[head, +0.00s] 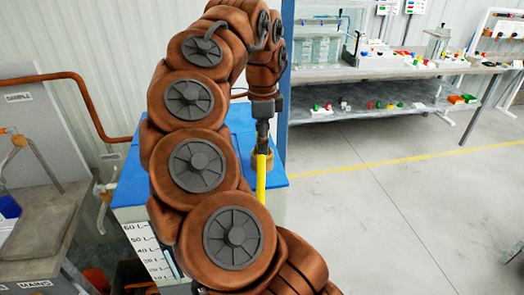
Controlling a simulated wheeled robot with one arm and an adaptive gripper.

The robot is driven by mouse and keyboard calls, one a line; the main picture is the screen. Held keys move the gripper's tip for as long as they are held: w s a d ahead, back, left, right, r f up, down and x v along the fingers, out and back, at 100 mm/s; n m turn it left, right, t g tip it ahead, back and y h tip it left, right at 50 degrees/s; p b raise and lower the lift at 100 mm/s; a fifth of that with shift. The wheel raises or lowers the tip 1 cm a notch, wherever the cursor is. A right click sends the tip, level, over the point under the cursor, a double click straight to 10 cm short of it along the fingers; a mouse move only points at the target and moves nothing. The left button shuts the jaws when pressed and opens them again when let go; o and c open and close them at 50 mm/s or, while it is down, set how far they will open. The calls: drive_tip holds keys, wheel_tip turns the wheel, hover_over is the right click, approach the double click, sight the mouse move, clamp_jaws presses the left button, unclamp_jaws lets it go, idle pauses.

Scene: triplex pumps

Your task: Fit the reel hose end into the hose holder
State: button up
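My gripper (262,146) hangs pointing down over the blue-topped tank, near the middle of the head view. Its dark fingers are close together and look shut on the end of the yellow reel hose (261,181), which runs down from the fingertips. A tan, ring-like fitting (269,167), which looks like the hose holder, sits on the blue top right at the fingertips. The hose end itself is hidden by the fingers. I cannot tell whether it is inside the fitting or in front of it.
The tank's blue top (241,116) is partly hidden by my arm. A blue post (286,90) stands just right of the gripper. A grey bench (35,235) and a brown pipe (90,105) are at left. A workbench (400,72) stands behind; the floor at right is clear.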

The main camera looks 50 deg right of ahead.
clamp_jaws()
idle(0.3)
idle(0.3)
